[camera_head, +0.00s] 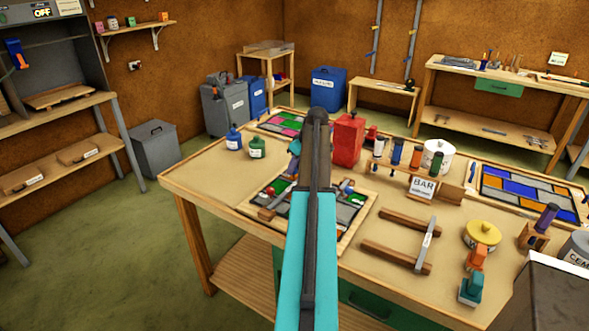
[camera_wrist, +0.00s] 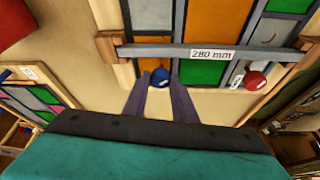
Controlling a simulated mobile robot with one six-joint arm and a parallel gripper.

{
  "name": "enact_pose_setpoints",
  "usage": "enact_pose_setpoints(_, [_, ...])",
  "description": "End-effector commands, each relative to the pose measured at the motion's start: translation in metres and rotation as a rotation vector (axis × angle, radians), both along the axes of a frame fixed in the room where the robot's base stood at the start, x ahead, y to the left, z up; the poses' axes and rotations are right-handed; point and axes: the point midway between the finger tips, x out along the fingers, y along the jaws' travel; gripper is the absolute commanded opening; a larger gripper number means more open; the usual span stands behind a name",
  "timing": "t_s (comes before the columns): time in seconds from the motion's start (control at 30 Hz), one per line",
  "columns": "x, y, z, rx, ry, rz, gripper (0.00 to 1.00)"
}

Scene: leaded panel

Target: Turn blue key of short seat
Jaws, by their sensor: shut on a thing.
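In the wrist view, the blue key (camera_wrist: 160,77) is a round blue knob at the near side of a grey bar marked 280 mm (camera_wrist: 150,51). My gripper (camera_wrist: 160,82) reaches in from below, with one finger on each side of the blue key, shut on it. A red key (camera_wrist: 254,80) with a white tag sits to the right along the same bar. The panel's coloured glass (camera_wrist: 217,40) lies beyond and beside the bar. In the head view my arm covers my gripper and the blue key.
On the workbench (camera_head: 200,180), a red container (camera_head: 348,140), blue and green bottles (camera_head: 234,138), wooden rails (camera_head: 395,255) and a yellow-lidded pot (camera_head: 482,236) stand around the panel (camera_head: 350,215). A second coloured panel (camera_head: 525,190) lies at the right.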

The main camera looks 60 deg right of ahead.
Motion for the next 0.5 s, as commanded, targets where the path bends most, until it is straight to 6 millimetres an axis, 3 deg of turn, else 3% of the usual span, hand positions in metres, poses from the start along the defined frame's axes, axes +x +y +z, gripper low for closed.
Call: enact_pose_setpoints(0.5, [0.0011, -0.0052, -0.002, 0.004, 0.001, 0.466, 0.02])
